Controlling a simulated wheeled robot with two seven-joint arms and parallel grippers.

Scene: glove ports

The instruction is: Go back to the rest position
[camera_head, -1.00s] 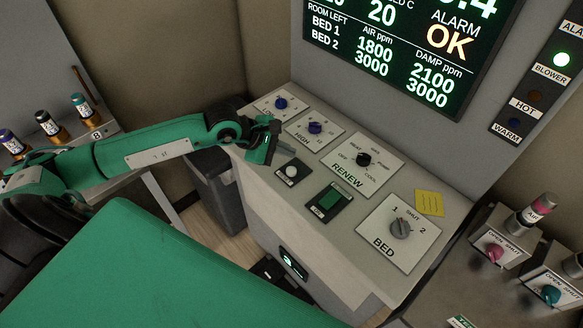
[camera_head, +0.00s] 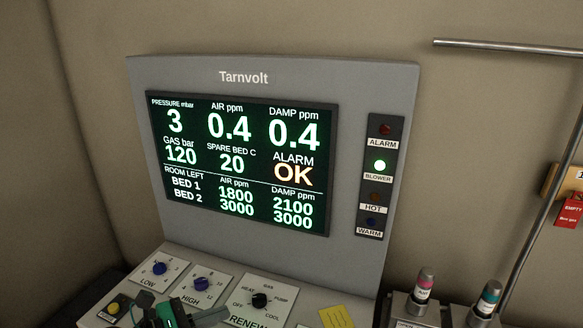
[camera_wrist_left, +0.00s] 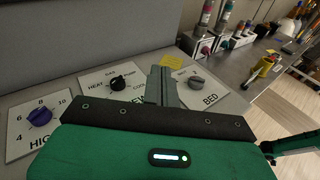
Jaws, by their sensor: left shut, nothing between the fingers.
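My left gripper (camera_head: 208,316) is at the bottom edge of the head view, over the sloping control panel just in front of the HIGH dial plate. Its fingers are shut and hold nothing. In the left wrist view the closed fingers (camera_wrist_left: 163,86) point across the panel, between the RENEW knob (camera_wrist_left: 122,82) and the BED knob (camera_wrist_left: 196,82). I cannot tell whether they touch the panel. Most of the left arm is below the head view.
The panel carries the blue LOW knob (camera_head: 159,268), blue HIGH knob (camera_head: 201,284) and a yellow note (camera_head: 336,317). Capped vials (camera_head: 424,283) stand at lower right.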

